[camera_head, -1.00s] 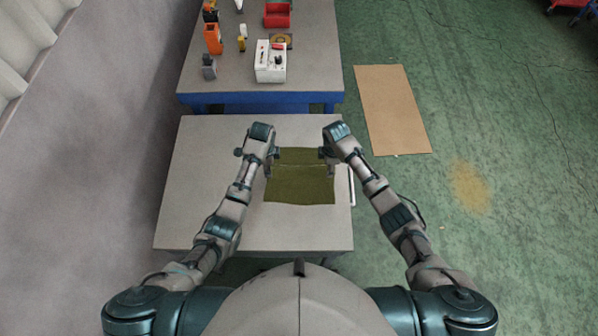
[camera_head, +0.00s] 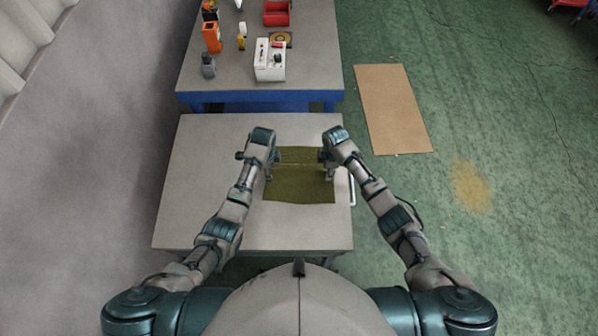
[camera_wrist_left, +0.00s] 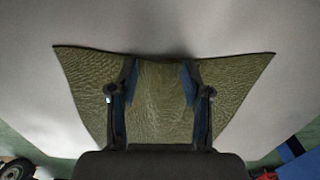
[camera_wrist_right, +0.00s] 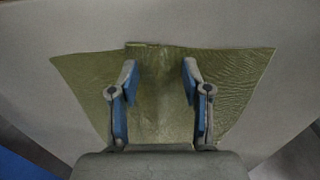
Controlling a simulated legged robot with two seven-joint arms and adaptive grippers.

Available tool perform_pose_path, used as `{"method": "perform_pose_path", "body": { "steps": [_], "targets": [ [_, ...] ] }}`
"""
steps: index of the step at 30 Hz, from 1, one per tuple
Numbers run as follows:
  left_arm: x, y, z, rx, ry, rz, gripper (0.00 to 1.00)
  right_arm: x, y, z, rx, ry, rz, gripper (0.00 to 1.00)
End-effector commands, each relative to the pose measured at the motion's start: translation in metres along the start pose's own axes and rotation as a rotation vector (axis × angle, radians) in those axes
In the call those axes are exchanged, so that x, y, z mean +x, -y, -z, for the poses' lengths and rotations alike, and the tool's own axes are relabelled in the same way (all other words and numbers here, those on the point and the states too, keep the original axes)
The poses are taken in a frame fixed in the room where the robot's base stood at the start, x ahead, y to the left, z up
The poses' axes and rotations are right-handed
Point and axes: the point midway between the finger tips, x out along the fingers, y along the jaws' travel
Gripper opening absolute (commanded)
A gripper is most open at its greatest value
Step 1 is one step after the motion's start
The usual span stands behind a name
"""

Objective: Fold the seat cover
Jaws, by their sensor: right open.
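The olive-green seat cover (camera_head: 300,188) lies on the grey table in front of me. A faint crease runs across its far part. My left gripper (camera_head: 269,172) is at its left side and my right gripper (camera_head: 328,172) at its right side, both low over the cloth. In the left wrist view the left fingers (camera_wrist_left: 160,72) stand apart with cover cloth (camera_wrist_left: 160,110) visible between them. In the right wrist view the right fingers (camera_wrist_right: 160,72) are also apart, with cloth visible between them and a small raised lip at its edge (camera_wrist_right: 142,44).
The near table (camera_head: 200,180) is bare left of the cover. A second table (camera_head: 225,75) behind it holds a white box (camera_head: 269,62), a red bin (camera_head: 277,14), an orange item (camera_head: 212,38) and small bottles. A cardboard sheet (camera_head: 392,110) lies on the green floor to the right.

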Motion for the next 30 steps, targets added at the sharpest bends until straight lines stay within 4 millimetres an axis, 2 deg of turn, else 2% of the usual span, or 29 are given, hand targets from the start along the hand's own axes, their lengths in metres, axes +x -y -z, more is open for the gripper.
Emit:
{"method": "perform_pose_path", "body": {
  "steps": [4, 15, 16, 30],
  "targets": [
    [0.0007, -0.0006, -0.0002, 0.0, 0.0, -0.002, 0.48, 0.0033, 0.0, 0.0001, 0.0, 0.0, 0.001, 0.48],
    [0.0021, -0.0007, -0.0003, 0.0, 0.001, -0.004, 0.02, 0.0049, 0.0006, -0.0003, 0.0, 0.001, 0.004, 0.02],
    [0.0024, -0.0007, -0.0003, 0.0, 0.001, -0.004, 0.0, 0.0052, 0.0007, -0.0004, 0.0, 0.001, 0.004, 0.0],
    [0.004, -0.0004, -0.0006, 0.0, 0.001, -0.006, 0.0, 0.008, 0.0015, -0.0009, 0.0, 0.003, 0.009, 0.0]
  ]
}}
